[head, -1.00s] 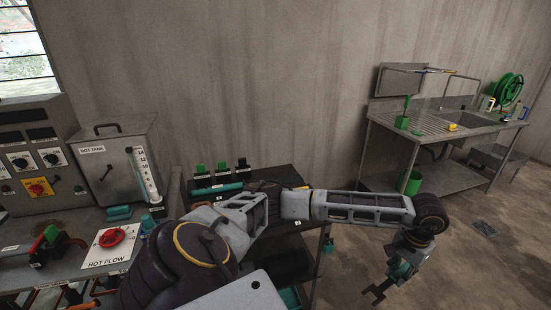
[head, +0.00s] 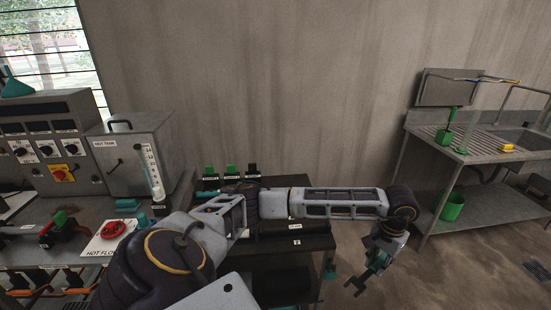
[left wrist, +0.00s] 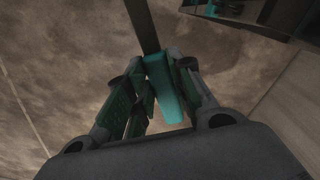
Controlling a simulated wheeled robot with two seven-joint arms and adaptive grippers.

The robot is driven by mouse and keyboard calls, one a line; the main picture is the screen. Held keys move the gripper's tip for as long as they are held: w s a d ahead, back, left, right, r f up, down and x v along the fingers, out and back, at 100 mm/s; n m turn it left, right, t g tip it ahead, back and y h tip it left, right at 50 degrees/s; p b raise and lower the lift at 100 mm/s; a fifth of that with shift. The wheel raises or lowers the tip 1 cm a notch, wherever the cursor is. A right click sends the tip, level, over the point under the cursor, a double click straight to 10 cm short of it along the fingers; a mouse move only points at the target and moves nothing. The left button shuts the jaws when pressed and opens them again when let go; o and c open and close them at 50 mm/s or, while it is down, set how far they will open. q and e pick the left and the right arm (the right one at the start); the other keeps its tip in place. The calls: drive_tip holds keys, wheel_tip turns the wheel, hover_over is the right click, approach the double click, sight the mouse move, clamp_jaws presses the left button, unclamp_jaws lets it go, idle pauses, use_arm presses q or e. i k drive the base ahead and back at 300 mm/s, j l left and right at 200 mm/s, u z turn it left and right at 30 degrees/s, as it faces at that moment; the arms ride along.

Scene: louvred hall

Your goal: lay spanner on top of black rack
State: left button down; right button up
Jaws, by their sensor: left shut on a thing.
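My left gripper (head: 374,264) hangs out to the right of the black rack, above the floor. It is shut on the spanner (left wrist: 165,88), which has a teal grip and a dark shank running away from the jaws in the left wrist view. In the head view the spanner's dark end (head: 356,285) shows small below the gripper. The black rack (head: 290,246) stands in the middle of the head view, and my left arm crosses above it and hides part of its top. My right gripper is not in view.
Green and black blocks (head: 229,171) stand at the rack's back edge. A bench with a hot tank (head: 135,155) and red valve (head: 113,230) is on the left. A steel sink table (head: 475,146) with a green bucket (head: 452,206) is on the right. Floor between is clear.

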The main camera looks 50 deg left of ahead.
sight(294, 180)
drive_tip(key=i+u, duration=0.3)
drive_tip(key=i+l+u, duration=0.4)
drive_tip(key=i, duration=0.15)
